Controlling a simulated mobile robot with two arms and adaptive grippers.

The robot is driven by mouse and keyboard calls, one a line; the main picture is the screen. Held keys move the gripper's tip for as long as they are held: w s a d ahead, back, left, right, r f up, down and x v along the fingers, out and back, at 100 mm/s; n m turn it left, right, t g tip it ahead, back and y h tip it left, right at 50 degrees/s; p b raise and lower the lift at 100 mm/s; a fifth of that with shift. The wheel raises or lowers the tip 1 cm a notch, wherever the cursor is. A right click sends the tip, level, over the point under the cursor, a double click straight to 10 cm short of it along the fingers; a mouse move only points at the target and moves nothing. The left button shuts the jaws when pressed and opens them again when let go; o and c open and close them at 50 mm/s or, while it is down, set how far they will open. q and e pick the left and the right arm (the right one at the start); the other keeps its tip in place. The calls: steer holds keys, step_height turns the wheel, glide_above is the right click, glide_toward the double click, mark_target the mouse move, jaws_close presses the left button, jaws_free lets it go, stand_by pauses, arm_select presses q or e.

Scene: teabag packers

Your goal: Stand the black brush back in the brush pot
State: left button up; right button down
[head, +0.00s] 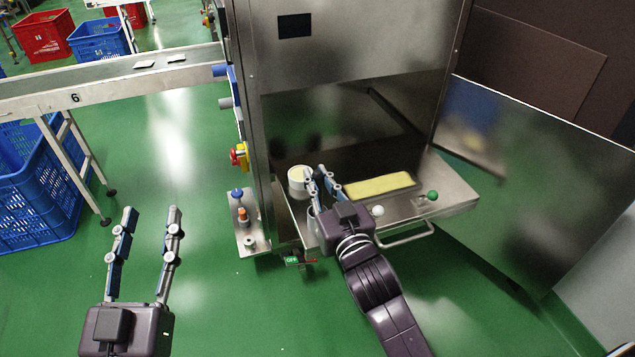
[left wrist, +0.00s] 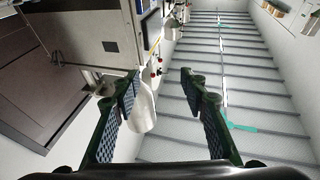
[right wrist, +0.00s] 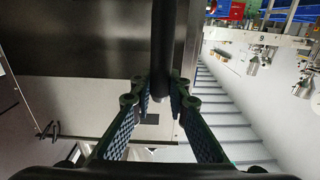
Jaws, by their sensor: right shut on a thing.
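My right gripper (head: 322,178) is over the left part of the steel tray (head: 455,195) of the machine. In the right wrist view its fingers are shut on the black brush (right wrist: 166,45), a dark rod running up between them. In the head view I cannot make out the brush. A pale round container (head: 298,184) stands just left of the fingers. A grey cup (head: 312,222) shows partly below them, mostly hidden by the gripper. I cannot tell for certain which is the brush pot. My left gripper (head: 148,212) is open and empty, over the green floor.
A yellow block (head: 372,186), a white ball (head: 378,210) and a green knob (head: 432,195) are on the tray. A steel post (head: 252,130) rises left of it. A conveyor (head: 110,85) and blue crate (head: 40,190) are at the left.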

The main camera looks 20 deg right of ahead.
arm_select(q)
steer(key=shift+s+r, duration=0.1)
steer(key=shift+r, duration=0.35)
arm_select(e)
steer(key=shift+f, duration=0.15)
arm_select(q)
steer(key=shift+t, duration=0.3)
arm_select(e)
steer(key=shift+f, duration=0.15)
steer(key=c, duration=1.9)
jaws_free()
arm_select(q)
steer(key=shift+s+r, duration=0.1)
steer(key=shift+r, duration=0.05)
